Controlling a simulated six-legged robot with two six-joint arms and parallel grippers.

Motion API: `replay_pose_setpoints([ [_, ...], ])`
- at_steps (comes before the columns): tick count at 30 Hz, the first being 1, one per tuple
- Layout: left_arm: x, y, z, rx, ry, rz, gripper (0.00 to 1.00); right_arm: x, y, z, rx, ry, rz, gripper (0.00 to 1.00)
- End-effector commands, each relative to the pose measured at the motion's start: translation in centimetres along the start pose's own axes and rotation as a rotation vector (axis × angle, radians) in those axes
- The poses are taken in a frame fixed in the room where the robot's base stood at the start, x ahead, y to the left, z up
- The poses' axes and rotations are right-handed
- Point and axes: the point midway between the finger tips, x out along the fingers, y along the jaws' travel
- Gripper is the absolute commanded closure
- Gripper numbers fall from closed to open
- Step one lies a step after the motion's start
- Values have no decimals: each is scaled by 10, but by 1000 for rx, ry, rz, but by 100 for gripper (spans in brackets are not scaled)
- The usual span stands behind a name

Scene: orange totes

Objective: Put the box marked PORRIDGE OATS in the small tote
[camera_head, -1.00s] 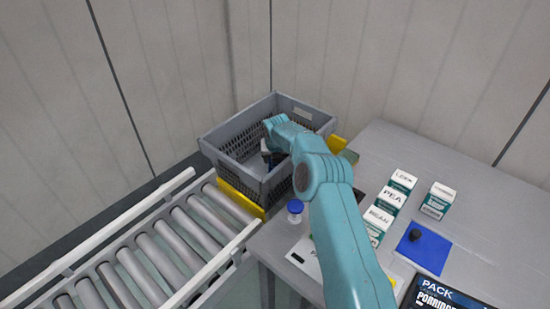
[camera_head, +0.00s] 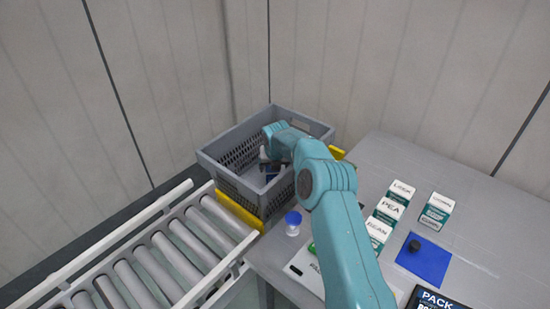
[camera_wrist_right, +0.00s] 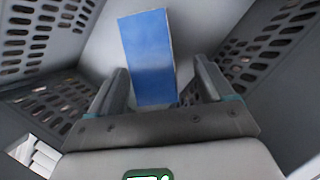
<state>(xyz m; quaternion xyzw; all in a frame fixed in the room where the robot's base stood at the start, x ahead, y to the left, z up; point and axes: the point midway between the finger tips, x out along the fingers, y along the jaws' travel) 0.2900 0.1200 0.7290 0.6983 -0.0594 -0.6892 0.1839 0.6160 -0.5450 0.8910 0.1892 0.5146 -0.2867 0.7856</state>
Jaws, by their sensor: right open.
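The grey tote (camera_head: 232,182) with slotted walls stands at the end of the roller conveyor. My right arm reaches down into it. My right gripper (camera_wrist_right: 160,88) is open. A blue box (camera_wrist_right: 148,55) is inside the tote, between and beyond the fingertips, with a gap to each finger. Its visible face is plain blue, and no marking can be read. A bit of dark blue also shows beside the gripper in the head view (camera_head: 272,173). A screen (camera_head: 436,300) reading PACK is cut off at the bottom edge. My left gripper is out of view.
Cartons marked LEEK (camera_head: 401,192), PEA (camera_head: 389,207) and BEAN (camera_head: 378,231) stand in a row on the grey table. Another carton (camera_head: 436,210) stands right of them, near a blue mat (camera_head: 424,262) with a black knob. A blue-capped jar (camera_head: 293,223) is near the tote. The table's far right is clear.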

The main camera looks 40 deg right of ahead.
Motion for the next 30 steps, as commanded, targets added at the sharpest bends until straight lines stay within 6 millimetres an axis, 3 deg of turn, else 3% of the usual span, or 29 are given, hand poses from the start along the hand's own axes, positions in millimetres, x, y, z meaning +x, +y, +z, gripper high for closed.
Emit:
replay_pose_setpoints([
  [6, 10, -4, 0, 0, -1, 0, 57, -53, 0, -1, -2, -3, 1, 19],
  [12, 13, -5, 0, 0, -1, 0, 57, -88, 0, -1, -2, -1, 0, 19],
  [18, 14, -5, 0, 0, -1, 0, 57, -100, 0, -1, -2, 2, 0, 19],
  [30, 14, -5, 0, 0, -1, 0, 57, -100, 0, -1, -2, 1, 0, 19],
])
